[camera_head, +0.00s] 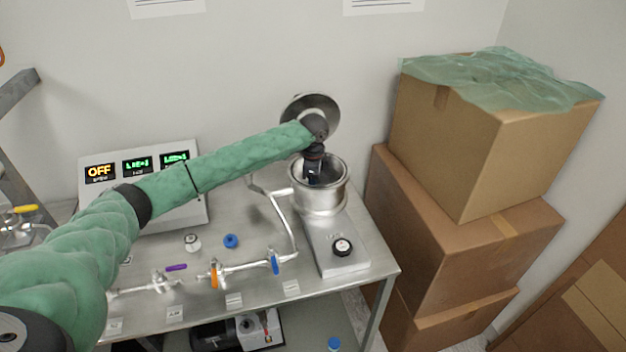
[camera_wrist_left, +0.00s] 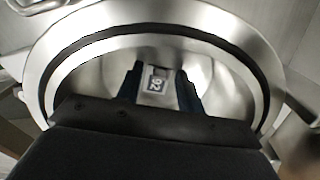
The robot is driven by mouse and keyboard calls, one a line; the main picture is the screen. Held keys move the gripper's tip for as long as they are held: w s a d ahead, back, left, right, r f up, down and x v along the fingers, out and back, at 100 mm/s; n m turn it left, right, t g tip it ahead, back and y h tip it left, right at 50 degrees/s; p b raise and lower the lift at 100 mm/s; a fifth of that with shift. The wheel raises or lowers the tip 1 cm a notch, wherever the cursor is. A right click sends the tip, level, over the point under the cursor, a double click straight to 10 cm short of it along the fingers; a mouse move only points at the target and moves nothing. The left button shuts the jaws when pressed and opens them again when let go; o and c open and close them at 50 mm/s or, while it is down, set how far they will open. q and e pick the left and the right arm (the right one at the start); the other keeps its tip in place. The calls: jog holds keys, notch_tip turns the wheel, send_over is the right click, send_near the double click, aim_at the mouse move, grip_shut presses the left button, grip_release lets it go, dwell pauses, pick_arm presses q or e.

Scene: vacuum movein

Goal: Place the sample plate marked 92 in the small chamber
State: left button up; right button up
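The small chamber (camera_head: 322,198) is a round metal pot with its lid (camera_head: 297,103) swung open behind it. My left gripper (camera_head: 313,182) reaches down into the chamber from above. In the left wrist view, the chamber rim (camera_wrist_left: 262,75) surrounds my left gripper (camera_wrist_left: 159,85). The sample plate (camera_wrist_left: 157,82), a small light tile marked 92, is between its two dark fingers, inside the chamber. I cannot tell whether the fingers press on the plate or whether it rests on the chamber floor. My right gripper is not in view.
The chamber stands at the right of a metal table (camera_head: 215,265). Pipes with an orange valve handle (camera_head: 214,275) and a blue one (camera_head: 275,264) run in front. A control box (camera_head: 100,190) reading OFF stands behind. Stacked cardboard boxes (camera_head: 450,190) stand close on the right.

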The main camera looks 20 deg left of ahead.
pick_arm(q)
jog(key=shift+r, duration=0.1)
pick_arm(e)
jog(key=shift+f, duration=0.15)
